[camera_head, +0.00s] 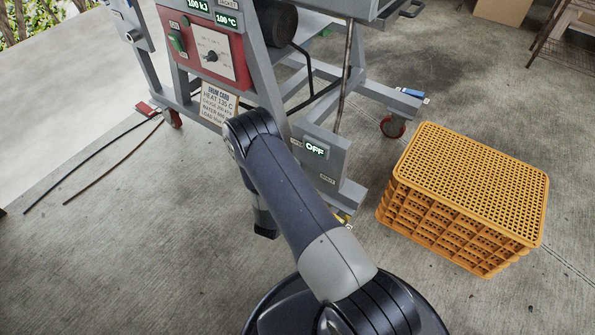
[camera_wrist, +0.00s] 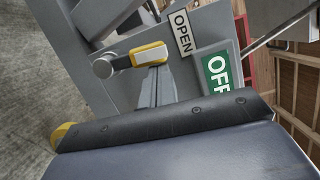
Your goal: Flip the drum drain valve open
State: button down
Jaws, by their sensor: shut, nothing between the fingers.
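The drain valve shows in the wrist view as a lever (camera_wrist: 150,55) with a yellow grip and a dark neck, joined to a round metal hub (camera_wrist: 103,66). It stands in front of a grey panel. An OPEN label (camera_wrist: 181,33) sits up and right of the lever, and a green display (camera_wrist: 217,74), partly cut off, sits beside it. My gripper (camera_wrist: 155,74) is shut and empty, its grey fingers close below the yellow grip; I cannot tell whether they touch it. In the head view the display (camera_head: 315,149) reads OFF, and my arm hides the lever and gripper.
A red control panel (camera_head: 205,45) is on the grey wheeled frame (camera_head: 262,65), with a paper card (camera_head: 216,103) below. A yellow-orange crate stack (camera_head: 465,185) stands right on the concrete floor. Hoses (camera_head: 115,140) lie at left. Floor front left is clear.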

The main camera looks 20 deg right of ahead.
jog(key=shift+w+a+r, duration=0.15)
jog(key=shift+w, duration=0.05)
dwell(0.6)
